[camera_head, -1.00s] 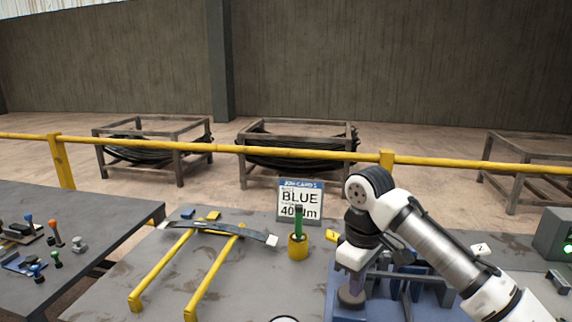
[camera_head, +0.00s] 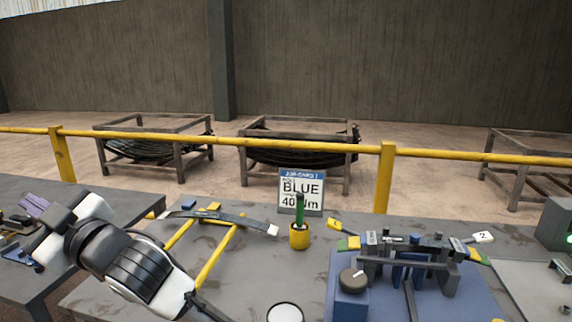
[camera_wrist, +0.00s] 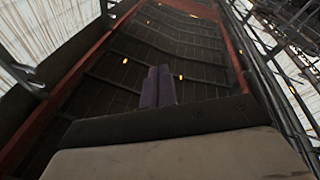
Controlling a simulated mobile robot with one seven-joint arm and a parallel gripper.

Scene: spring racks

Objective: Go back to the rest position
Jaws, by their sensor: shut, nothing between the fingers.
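A blue fixture (camera_head: 462,294) holds a short stack of leaves and clamps at right. A curved leaf (camera_head: 222,217) lies across yellow rails (camera_head: 214,262). A yellow cup (camera_head: 299,237) holds a green-handled tool before the job card (camera_head: 301,190). A yellow railing (camera_head: 300,150) runs behind.

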